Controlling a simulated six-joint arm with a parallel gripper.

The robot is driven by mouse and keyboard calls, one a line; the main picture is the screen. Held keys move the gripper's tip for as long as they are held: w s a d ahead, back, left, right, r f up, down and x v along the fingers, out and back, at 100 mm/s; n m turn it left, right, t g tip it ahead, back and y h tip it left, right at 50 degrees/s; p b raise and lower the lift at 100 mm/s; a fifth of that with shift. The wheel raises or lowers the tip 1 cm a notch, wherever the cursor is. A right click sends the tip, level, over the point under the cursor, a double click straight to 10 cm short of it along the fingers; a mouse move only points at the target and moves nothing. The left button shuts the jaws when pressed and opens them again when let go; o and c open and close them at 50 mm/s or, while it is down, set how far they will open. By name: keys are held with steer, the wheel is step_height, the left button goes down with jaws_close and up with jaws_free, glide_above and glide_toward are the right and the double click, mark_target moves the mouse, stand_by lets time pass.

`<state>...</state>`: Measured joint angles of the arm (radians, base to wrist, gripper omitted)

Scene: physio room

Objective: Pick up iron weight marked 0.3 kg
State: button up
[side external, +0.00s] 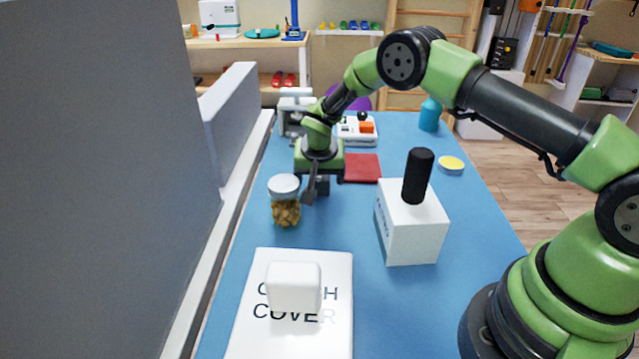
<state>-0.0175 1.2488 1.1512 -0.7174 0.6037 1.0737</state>
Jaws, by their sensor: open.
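My gripper (316,189) points down over the blue table, just right of a glass jar with a white lid. Its dark grey fingers are open, and I see nothing held between them. No mark reading 0.3 kg can be read in this view, so I cannot tell which thing is the iron weight. A black cylinder (418,176) stands upright on a white box (413,228), right of and nearer the camera than my gripper; no marking shows on it. My wrist and fingers hide part of the table behind them.
The jar (285,205) stands close beside my gripper. A red cloth (362,168) lies behind it, near a white device with an orange block (366,127). A white block (293,287) sits on a "COVER" box (255,335) in front. A grey wall (232,120) borders the left.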

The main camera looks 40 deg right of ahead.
steer(key=shift+w+d+f, duration=0.15)
steer(key=shift+f, duration=0.3)
steer(key=shift+r, duration=0.1)
steer(key=c, duration=1.2)
